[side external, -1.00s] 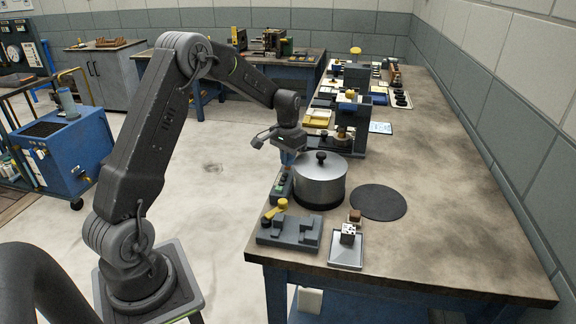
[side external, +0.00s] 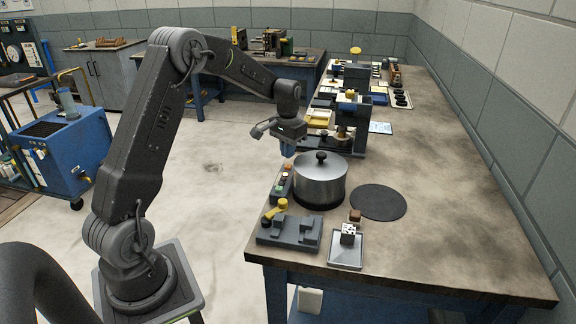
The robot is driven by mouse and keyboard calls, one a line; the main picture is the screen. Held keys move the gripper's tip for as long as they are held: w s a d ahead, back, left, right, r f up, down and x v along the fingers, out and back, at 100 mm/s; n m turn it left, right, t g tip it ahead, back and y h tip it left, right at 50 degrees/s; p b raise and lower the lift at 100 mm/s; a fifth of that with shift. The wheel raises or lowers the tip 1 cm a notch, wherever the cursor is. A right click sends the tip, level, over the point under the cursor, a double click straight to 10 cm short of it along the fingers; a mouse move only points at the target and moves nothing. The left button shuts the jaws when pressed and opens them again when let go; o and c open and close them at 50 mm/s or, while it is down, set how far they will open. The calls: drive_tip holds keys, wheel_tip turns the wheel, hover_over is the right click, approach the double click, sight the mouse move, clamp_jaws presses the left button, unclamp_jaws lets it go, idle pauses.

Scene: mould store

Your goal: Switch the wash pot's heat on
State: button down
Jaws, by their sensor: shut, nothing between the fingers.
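The wash pot (side external: 320,182) is a steel pot with a lid and dark knob, standing near the left edge of the bench. A small dark control box (side external: 281,182) with several small buttons or lamps, some reddish, sits beside the pot's left side. Which of them is the heat switch is too small to tell. My gripper (side external: 287,151) points down above the far end of the control box, up and left of the pot lid. It is shut and empty and appears clear of the box.
A grey fixture with a yellow handle (side external: 290,231) and a small tray (side external: 346,250) holding a speckled cube stand at the near end. A round dark mat (side external: 378,202) lies right of the pot. A dark press-like machine (side external: 351,125) stands behind. The right side of the bench (side external: 450,200) is clear.

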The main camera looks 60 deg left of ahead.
sight(288, 166)
wheel_tip(288, 166, up, 7)
drive_tip(key=shift+f, duration=0.15)
idle(0.6)
drive_tip(key=s+d+r+m+t, duration=0.1)
drive_tip(key=s+d+r, duration=0.4)
drive_tip(key=d, duration=0.2)
drive_tip(key=s+d+r+m+t, duration=0.1)
drive_tip(key=s+d+r+t, duration=0.1)
drive_tip(key=s+d+r, duration=0.45)
drive_tip(key=s+d+f+m+t, duration=0.1)
drive_tip(key=s+d+f, duration=0.3)
drive_tip(key=s+d, duration=0.6)
drive_tip(key=s+t, duration=0.1)
drive_tip(key=s, duration=0.2)
drive_tip(key=shift+t, duration=0.3)
